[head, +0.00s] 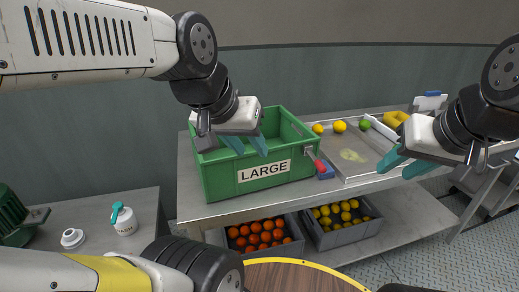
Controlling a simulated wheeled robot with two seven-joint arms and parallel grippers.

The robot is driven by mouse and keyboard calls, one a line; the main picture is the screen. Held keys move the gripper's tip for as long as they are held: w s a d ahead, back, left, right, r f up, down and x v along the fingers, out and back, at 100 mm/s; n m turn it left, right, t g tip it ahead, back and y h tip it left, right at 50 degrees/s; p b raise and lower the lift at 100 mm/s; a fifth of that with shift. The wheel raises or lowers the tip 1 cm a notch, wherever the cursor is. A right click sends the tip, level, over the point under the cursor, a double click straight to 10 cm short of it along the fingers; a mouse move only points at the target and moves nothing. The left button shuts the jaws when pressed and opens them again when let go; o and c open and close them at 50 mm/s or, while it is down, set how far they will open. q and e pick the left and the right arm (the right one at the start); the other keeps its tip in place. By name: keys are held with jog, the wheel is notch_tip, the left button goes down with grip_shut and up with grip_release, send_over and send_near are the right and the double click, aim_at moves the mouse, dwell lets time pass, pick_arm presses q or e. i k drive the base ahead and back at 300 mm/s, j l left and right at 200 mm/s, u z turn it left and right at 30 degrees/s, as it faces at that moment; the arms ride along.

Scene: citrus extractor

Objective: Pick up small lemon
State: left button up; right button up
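Two yellow lemons lie at the back left of the metal tray: a left one (318,128) and a right one (339,126). The left one looks slightly smaller, but I cannot be sure which is the small lemon. A green lime (365,125) lies to their right. My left gripper (247,146) is over the green crate labelled LARGE (242,187), its teal fingers apart and nothing seen between them. My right gripper (404,166) is at the right side of the tray, its teal fingers apart and empty. Both grippers are away from the lemons.
The metal tray (345,176) is mostly bare, with a pale yellow patch. A red-handled tool (320,166) lies between crate and tray. Grey bins of oranges (265,235) and lemons (343,213) stand on the lower shelf. A white bottle (124,221) stands on the left table.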

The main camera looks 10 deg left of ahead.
aim_at(317, 129)
jog(key=l+u, duration=0.1)
jog(key=u, duration=0.65)
jog(key=i+l+u, duration=0.1)
jog(key=l+u, duration=0.2)
jog(key=i+l+u, duration=0.1)
jog(key=l+u, duration=0.55)
jog(key=l, duration=0.15)
jog(key=l+u, duration=0.15)
jog(key=l, duration=1.25)
